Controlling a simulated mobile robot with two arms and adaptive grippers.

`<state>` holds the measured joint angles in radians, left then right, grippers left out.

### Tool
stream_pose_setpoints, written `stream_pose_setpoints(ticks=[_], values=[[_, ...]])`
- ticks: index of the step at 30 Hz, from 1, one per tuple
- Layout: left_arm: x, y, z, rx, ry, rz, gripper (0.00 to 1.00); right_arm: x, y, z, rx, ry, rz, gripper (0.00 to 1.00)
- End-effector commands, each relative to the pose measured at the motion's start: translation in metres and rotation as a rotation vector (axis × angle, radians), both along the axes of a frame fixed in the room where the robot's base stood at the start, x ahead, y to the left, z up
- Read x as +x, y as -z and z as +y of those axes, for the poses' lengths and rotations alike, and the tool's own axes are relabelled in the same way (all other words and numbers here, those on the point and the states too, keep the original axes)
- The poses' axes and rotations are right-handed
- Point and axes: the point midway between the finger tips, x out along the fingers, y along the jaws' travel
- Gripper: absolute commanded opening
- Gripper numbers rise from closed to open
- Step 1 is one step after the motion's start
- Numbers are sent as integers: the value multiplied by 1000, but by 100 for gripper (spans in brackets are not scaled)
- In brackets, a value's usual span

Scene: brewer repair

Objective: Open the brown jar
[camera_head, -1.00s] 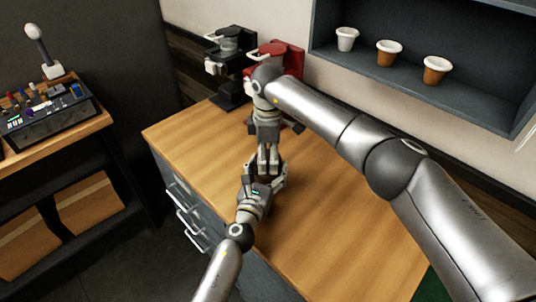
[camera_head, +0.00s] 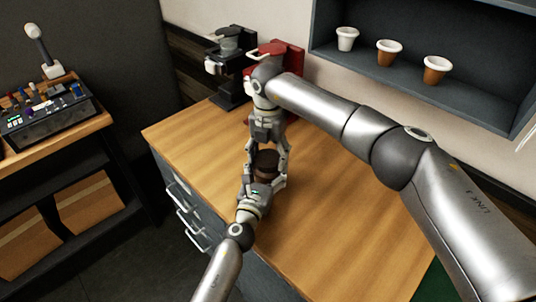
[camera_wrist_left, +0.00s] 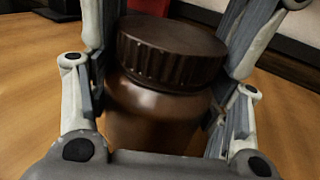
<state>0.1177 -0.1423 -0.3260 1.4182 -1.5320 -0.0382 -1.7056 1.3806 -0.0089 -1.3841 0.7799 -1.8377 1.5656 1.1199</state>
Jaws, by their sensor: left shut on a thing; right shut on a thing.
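The brown jar (camera_head: 266,174) stands on the wooden counter, with its dark ribbed lid (camera_head: 267,157) on top. The left wrist view shows the glossy jar body (camera_wrist_left: 155,105) and the lid (camera_wrist_left: 172,48) close up; the lid sits on the body. My left gripper (camera_head: 264,182) comes from the front and is shut on the jar body, one finger on each side. My right gripper (camera_head: 267,150) reaches down from above and behind, its spread fingers either side of the lid, shut on it. The contact points are partly hidden.
A red brewer (camera_head: 285,60) and a black brewer (camera_head: 230,65) stand at the back of the counter (camera_head: 340,225). A wall shelf (camera_head: 400,72) holds white and brown cups. A side table at left carries a control box (camera_head: 45,115). The counter right of the jar is clear.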

Motion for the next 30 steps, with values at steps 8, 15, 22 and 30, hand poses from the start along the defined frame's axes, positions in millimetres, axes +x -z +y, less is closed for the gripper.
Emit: stream_pose_setpoints(ticks=[8,15,22,30], values=[[0,1,0,1,0,2,4,0,-1,0,-1,-504,0,36],[0,2,0,1,0,3,4,0,-1,0,-1,-941,-1,36],[0,2,0,1,0,3,4,0,-1,0,0,-1360,0,36],[0,2,0,1,0,3,4,0,-2,0,-1,-1849,-1,36]])
